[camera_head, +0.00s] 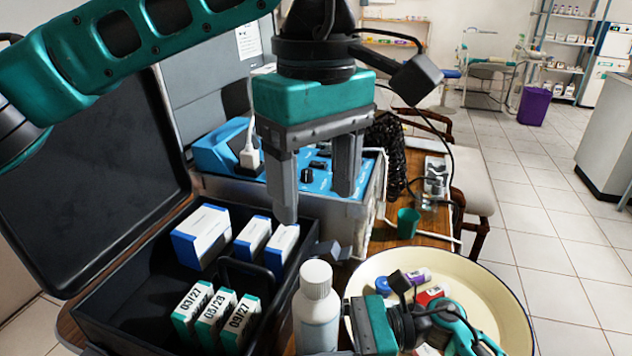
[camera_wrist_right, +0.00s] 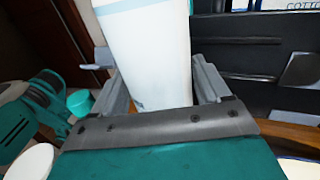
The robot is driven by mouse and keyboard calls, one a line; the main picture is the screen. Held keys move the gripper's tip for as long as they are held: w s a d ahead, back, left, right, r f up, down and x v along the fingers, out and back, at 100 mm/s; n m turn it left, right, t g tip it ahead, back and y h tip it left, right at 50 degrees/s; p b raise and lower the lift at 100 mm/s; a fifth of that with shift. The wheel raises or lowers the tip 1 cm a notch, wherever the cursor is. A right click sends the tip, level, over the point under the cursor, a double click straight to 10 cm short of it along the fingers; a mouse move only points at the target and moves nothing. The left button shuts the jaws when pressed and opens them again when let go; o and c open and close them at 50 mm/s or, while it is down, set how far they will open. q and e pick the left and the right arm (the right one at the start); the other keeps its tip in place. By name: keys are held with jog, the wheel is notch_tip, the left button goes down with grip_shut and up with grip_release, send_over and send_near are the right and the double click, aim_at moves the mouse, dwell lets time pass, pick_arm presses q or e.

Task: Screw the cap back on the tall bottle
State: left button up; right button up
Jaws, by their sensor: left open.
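The tall bottle (camera_head: 317,325) stands upright near the bottom centre of the head view, white with a pale bluish body. A white cap (camera_head: 316,276) sits on its top; I cannot tell how tightly. My left gripper (camera_head: 317,205) is open and empty, pointing down above and behind the cap, apart from it. My right gripper (camera_wrist_right: 160,95) has its fingers on both sides of the bottle's body (camera_wrist_right: 150,55) and appears shut on it. The bottle's top is out of the right wrist view, and its base is hidden in both views.
A black case (camera_head: 130,305) with several boxes is left of the bottle. A cream basin (camera_head: 490,290) with small items is to the right. A blue-topped device (camera_head: 318,178) stands behind the left gripper. A green cup (camera_head: 407,222) stands on the wooden table.

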jog(key=o, duration=0.4)
jog(key=shift+c, duration=0.2)
jog(key=shift+d, duration=0.1)
jog(key=d, duration=0.4)
jog(key=d+b, duration=0.1)
jog(key=d, duration=0.3)
jog(key=w+d, duration=0.1)
jog(key=d, duration=0.3)
jog(key=shift+d+b, duration=0.15)
jog(key=shift+b, duration=0.2)
jog(key=shift+d, duration=0.2)
jog(key=shift+w, duration=0.1)
